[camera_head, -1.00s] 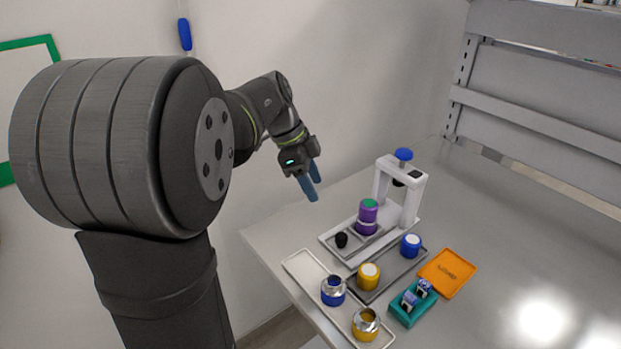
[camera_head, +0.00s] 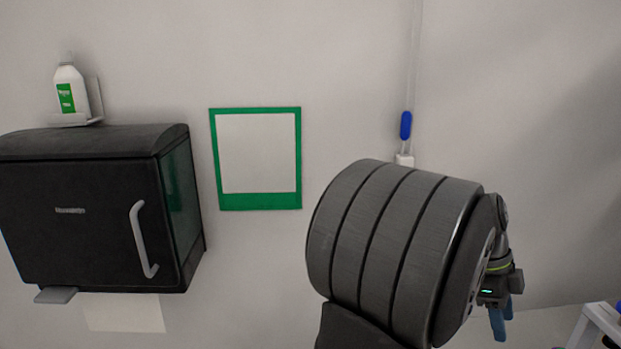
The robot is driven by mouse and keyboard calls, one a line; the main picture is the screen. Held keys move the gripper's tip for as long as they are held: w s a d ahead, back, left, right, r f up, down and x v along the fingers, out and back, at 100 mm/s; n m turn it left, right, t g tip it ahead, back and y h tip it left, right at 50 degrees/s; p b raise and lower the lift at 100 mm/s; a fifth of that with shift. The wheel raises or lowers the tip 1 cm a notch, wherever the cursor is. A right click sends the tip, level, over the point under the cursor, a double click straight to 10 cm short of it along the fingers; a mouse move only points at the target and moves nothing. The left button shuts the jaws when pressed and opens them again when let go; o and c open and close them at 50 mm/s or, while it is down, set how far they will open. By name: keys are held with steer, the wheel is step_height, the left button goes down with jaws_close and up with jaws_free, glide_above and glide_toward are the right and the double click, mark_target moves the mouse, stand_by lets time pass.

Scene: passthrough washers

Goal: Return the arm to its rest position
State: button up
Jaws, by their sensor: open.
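My gripper (camera_head: 501,322) shows at the lower right, with its blue fingers pointing down. It is open, and nothing shows between the fingers. My large grey arm joint stands in front and hides most of the arm links behind it. The gripper is to the left of a white press frame (camera_head: 603,322), apart from it in the picture. Only the top part of that frame shows at the bottom right corner.
A black dispenser (camera_head: 80,215) with a grey handle hangs on the wall at left. A white bottle (camera_head: 70,92) stands above it. A green-framed sheet (camera_head: 257,204) and a blue-handled cord (camera_head: 405,126) are on the wall. A little of the table (camera_head: 548,328) shows.

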steer(key=x, duration=1.4)
steer(key=shift+f, duration=0.1)
steer(key=shift+d, duration=0.1)
